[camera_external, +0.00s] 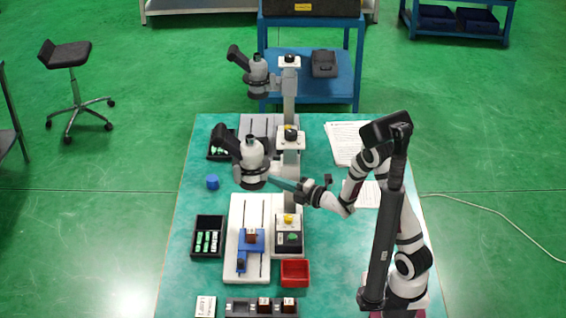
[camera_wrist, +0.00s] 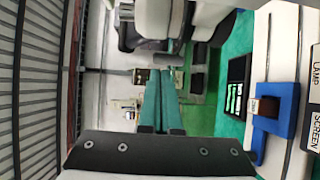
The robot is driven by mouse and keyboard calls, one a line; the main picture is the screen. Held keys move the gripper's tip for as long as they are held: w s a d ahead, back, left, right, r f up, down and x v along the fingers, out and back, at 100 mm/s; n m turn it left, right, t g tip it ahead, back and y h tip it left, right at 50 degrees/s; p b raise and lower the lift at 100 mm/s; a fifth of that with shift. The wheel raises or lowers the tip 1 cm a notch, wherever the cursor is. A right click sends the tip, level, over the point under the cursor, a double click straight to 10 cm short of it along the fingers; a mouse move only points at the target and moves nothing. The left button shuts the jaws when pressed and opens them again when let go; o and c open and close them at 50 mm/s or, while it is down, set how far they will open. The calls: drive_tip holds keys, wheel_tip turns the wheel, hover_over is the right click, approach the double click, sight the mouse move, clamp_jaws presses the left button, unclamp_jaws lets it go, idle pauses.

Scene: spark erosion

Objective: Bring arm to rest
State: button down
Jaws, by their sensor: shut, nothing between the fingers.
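My gripper (camera_external: 272,180) has long teal fingers. In the external view it is raised above the teal table, its fingers pointing left close to the nearer microscope (camera_external: 252,160). I cannot tell whether they touch it. In the wrist view the fingers of my gripper (camera_wrist: 161,75) lie together, shut and empty, and point towards grey and white microscope parts (camera_wrist: 165,20). My arm bends down from the right side of the table.
Below stand a blue fixture (camera_external: 243,262) with a brown block (camera_external: 251,236), a black tray (camera_external: 196,247) of green pieces, a red bin (camera_external: 295,273) and a dark rack (camera_external: 238,307). A second microscope (camera_external: 257,78) stands behind. Papers (camera_external: 345,140) lie at the back right.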

drive_tip(key=w+d+f+m+h, duration=0.1)
drive_tip(key=d+m+h, duration=0.5)
drive_tip(key=d+m, duration=0.45)
drive_tip(key=w+d+f+m+h, duration=0.2)
drive_tip(key=d+m+h, duration=0.45)
drive_tip(key=d, duration=0.75)
drive_tip(key=s+d+m+g+h, duration=0.2)
drive_tip(key=s+d+m+g, duration=0.2)
drive_tip(key=s+d+m, duration=0.5)
drive_tip(key=s+a+r+m+g, duration=0.1)
drive_tip(key=s+m+g, duration=0.4)
drive_tip(key=s+m, duration=0.4)
drive_tip(key=s+y, duration=0.1)
drive_tip(key=s, duration=0.5)
drive_tip(key=shift+s, duration=0.4)
